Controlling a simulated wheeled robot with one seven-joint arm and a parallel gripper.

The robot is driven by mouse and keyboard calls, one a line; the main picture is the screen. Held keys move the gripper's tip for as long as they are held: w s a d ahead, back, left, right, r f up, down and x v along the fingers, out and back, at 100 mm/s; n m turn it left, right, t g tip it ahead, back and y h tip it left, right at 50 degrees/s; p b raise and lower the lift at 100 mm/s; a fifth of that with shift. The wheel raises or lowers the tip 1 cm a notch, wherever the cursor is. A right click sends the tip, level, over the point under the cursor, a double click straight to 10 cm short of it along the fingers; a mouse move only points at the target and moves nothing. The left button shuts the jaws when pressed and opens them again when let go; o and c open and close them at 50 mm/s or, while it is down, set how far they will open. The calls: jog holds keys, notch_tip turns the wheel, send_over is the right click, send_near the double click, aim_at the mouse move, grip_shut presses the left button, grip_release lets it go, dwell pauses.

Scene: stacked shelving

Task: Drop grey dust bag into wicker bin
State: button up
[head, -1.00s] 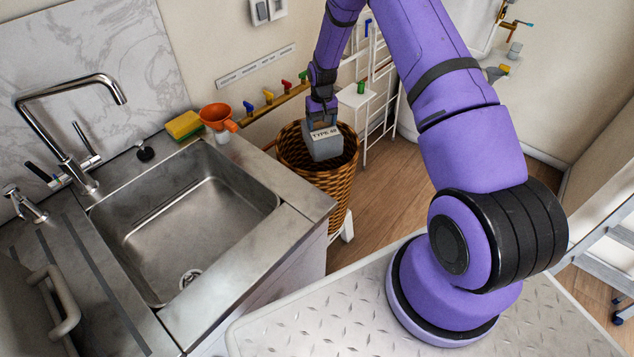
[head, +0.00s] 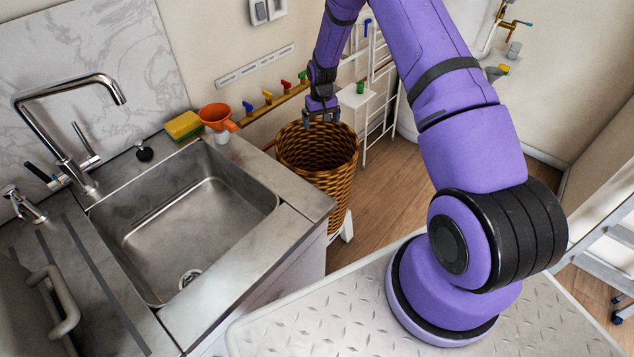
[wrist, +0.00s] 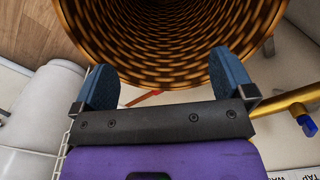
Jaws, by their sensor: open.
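The wicker bin (head: 318,180) is a brown woven basket standing on the floor beside the sink counter. My gripper (head: 321,120) is above the bin's far rim in the head view. In the wrist view my gripper (wrist: 164,88) shows its two blue-grey fingers spread wide apart with nothing between them. The woven inside of the wicker bin (wrist: 165,45) fills the upper part of the wrist view. The grey dust bag is not visible in either view now; the bottom of the bin is dark and partly out of sight.
A steel sink (head: 190,220) with a tap is set in the counter left of the bin.

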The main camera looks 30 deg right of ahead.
notch_tip(320, 180, up, 10)
jog(key=shift+f, duration=0.2)
dwell(0.4)
jog(key=s+a+r+t, duration=0.15)
jog(key=s+r, duration=0.35)
jog(key=r, duration=0.5)
jog(key=s+a+r, duration=0.3)
jog(key=s+r, duration=0.3)
jog(key=r, duration=0.5)
jog(key=s+a+r+t, duration=0.15)
jog(key=s+r, duration=0.35)
jog(key=r, duration=0.5)
jog(key=s+a+r, duration=0.1)
jog(key=s+r, duration=0.1)
jog(key=s, duration=0.7)
jog(key=s+a+r+n+t, duration=0.1)
jog(key=s+a+r, duration=0.1)
jog(key=s, duration=0.7)
jog(key=s+a+r+t, duration=0.1)
jog(key=s+r, duration=0.2)
jog(key=s, duration=0.7)
jog(key=shift+a+n, duration=0.15)
jog(key=shift+n, duration=0.15)
